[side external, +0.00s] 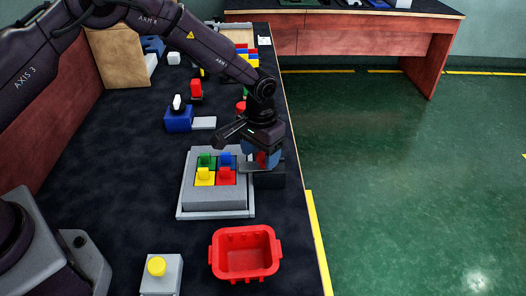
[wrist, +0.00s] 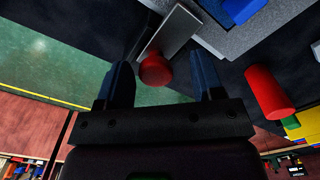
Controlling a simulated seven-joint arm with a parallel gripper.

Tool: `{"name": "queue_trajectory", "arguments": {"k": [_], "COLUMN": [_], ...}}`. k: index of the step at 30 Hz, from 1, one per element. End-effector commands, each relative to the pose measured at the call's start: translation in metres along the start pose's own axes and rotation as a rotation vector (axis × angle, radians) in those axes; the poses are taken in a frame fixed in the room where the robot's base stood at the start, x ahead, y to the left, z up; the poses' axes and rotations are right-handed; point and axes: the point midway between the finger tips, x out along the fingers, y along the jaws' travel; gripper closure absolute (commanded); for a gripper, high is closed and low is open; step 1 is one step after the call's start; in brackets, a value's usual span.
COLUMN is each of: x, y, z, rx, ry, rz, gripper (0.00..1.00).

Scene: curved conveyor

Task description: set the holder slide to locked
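The grey holder (side external: 215,199) stands on the dark table with green, blue, yellow and red blocks in its top. A flat grey slide (side external: 248,168) sticks out of its right side; the slide also shows in the wrist view (wrist: 172,32). A round red knob (wrist: 155,70) sits at the slide's outer end. My gripper (side external: 262,156) is at the holder's right side, pointing down over the knob. In the wrist view my gripper (wrist: 163,66) is open, with the knob between its fingers and gaps on both sides. The slide's lock marking cannot be made out.
A red bin (side external: 246,270) and a grey block with a yellow button (side external: 158,272) stand in front. A blue block fixture (side external: 179,120) and red pieces stand behind the holder. The table's right edge is close to my gripper.

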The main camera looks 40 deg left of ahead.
Motion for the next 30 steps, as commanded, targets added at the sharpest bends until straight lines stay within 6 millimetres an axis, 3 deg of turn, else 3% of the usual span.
{"name": "queue_trajectory", "arguments": {"k": [7,11,24,30], "x": [-0.001,-0.011,-0.101,-0.125], "y": [0.002,0.002,0.001,0.001], "z": [-0.001,-0.002,-0.001,0.0], "rx": [0.001,0.001,0.001,0.0], "ry": [0.004,0.007,0.006,0.004], "rz": [0.003,0.004,0.003,0.002], "gripper": [0.39,0.39,0.39,0.39]}}
